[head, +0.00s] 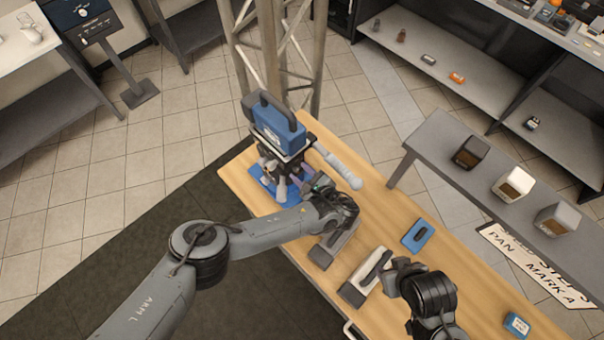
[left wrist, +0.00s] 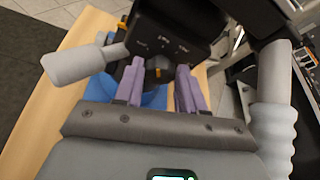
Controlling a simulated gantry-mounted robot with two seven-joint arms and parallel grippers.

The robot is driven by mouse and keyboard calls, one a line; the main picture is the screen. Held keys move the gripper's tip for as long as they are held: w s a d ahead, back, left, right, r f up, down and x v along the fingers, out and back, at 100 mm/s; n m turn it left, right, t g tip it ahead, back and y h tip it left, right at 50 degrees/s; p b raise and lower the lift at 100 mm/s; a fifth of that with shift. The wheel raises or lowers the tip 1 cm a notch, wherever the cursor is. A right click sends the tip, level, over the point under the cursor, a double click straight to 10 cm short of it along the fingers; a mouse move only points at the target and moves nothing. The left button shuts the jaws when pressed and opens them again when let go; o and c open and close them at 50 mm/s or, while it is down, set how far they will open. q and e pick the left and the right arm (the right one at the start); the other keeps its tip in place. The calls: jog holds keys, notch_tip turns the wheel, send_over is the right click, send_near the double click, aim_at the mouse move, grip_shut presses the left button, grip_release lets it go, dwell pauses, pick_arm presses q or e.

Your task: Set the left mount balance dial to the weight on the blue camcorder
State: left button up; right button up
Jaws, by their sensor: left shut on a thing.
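The blue camcorder (head: 277,125) sits on top of the dark mount (head: 266,160) at the table's far left end; its white side lettering is too small to read. My left gripper (head: 300,186) reaches the mount's front. In the left wrist view, its purple fingers (left wrist: 158,88) are shut on the dark balance dial (left wrist: 158,68), one on each side. An orange pointer mark shows on the dial, with small white marks on the dark housing (left wrist: 172,35) above it, too blurred to read. My right gripper (head: 392,270) is low over the table's front, its jaws unclear.
The mount's long grey handle (head: 338,166) sticks out to the right; a shorter grey handle (left wrist: 75,63) shows left of the dial. A blue plate (head: 417,236), grey-white blocks (head: 366,278) and a small blue box (head: 517,324) lie on the wooden table (head: 375,215). A truss column stands behind.

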pick_arm(q)
jog(key=o, duration=1.1)
jog(key=shift+c, duration=0.2)
jog(key=shift+s+r, duration=0.1)
jog(key=shift+s+d+r+p, duration=0.15)
jog(key=shift+s+d+p, duration=0.05)
jog(key=shift+p, duration=0.1)
jog(key=p+v, duration=0.4)
jog(key=v, duration=0.6)
